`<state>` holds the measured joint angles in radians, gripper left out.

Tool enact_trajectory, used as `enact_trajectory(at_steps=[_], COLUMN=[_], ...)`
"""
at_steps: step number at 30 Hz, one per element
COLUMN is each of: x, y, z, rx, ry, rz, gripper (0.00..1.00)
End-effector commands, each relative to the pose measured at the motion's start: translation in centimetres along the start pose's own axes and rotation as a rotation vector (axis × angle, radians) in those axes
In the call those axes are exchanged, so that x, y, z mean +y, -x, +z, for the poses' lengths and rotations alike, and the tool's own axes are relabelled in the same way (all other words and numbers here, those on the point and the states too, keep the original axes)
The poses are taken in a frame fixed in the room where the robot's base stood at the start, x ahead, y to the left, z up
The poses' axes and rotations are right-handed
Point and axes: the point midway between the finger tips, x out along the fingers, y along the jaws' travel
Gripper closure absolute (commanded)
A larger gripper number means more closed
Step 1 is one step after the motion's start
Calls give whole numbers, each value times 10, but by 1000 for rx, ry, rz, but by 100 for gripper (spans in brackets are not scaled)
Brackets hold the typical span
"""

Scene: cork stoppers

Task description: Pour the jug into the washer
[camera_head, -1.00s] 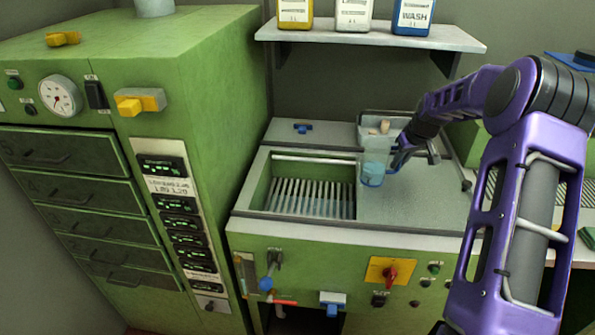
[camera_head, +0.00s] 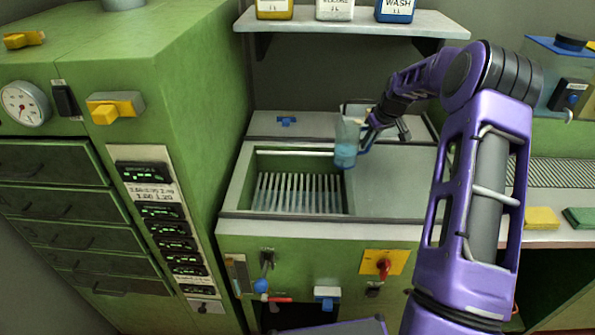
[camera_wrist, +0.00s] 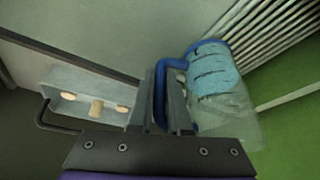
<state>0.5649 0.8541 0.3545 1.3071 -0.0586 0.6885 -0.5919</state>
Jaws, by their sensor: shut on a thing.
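A clear jug (camera_head: 346,142) with blue liquid in its lower part and a blue handle is in my gripper (camera_head: 372,130). The gripper is shut on the handle, which also shows between the fingers in the wrist view (camera_wrist: 165,90). The jug is about upright in the head view, above the right edge of the washer's open basin. The washer (camera_head: 320,228) is a green unit with a grey top. Its basin has a rack of pale bars (camera_head: 298,192). In the wrist view the jug (camera_wrist: 222,100) shows beside the bars.
A small tray (camera_wrist: 85,95) holding several cork stoppers is behind the gripper. A shelf (camera_head: 350,22) with bottles hangs above the washer. A tall green cabinet (camera_head: 190,90) stands at the left. A blue-lidded tank (camera_head: 560,75) and yellow (camera_head: 541,218) and green blocks are at the right.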

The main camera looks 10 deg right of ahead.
Motion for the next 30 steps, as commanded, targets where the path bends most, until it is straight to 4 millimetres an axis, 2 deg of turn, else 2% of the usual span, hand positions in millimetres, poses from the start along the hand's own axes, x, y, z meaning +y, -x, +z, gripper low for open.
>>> enact_trajectory(at_steps=[15,30], x=[-12,-32], y=[22,27], z=[-13,-19], rx=[-34,-83], ry=[78,172], rz=[174,399], gripper=[100,100])
